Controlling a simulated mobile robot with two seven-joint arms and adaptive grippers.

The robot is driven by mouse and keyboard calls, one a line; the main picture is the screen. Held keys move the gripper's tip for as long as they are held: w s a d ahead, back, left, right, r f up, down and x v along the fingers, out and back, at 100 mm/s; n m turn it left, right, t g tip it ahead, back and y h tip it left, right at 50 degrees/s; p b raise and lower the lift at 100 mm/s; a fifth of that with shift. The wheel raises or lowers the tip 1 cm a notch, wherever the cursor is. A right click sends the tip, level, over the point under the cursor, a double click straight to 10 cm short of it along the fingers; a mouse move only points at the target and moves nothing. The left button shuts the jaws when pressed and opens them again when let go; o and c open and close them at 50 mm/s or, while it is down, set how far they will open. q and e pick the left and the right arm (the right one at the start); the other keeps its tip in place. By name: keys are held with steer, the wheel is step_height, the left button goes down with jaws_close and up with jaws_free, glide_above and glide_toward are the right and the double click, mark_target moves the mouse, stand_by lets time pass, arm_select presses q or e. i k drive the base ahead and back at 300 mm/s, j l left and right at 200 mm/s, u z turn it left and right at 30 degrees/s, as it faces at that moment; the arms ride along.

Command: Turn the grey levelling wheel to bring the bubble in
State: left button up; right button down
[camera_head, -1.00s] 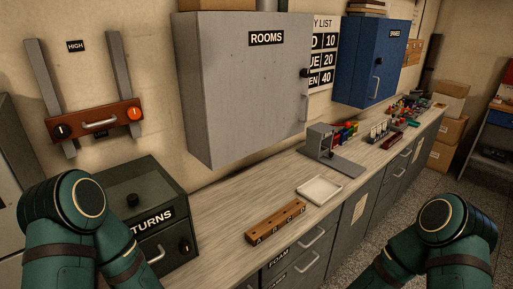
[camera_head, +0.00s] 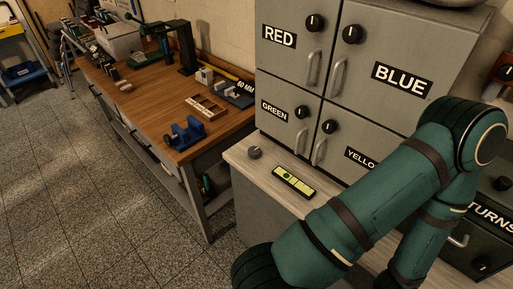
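The grey levelling wheel (camera_head: 255,152), a small round knob, sits on the left end of the pale counter, below the GREEN locker door. To its right lies a black spirit level (camera_head: 294,181) with a yellow-green vial. A dark round spot shows left of the vial's middle, but the bubble's exact place against the marks is too small to tell. One of my green arms crosses the lower right and covers part of the counter beside the level. Neither of my grippers is in view, and nothing touches the wheel or the level.
A grey cabinet with RED, BLUE, GREEN and YELLOW doors (camera_head: 310,85) stands close behind the wheel and level. The TURNS box (camera_head: 490,215) is at the right. A wooden workbench (camera_head: 160,118) with a blue vise (camera_head: 186,133) stands left. The floor in front is clear.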

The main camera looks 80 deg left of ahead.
mark_target(254, 152)
steer(key=u, duration=2.7)
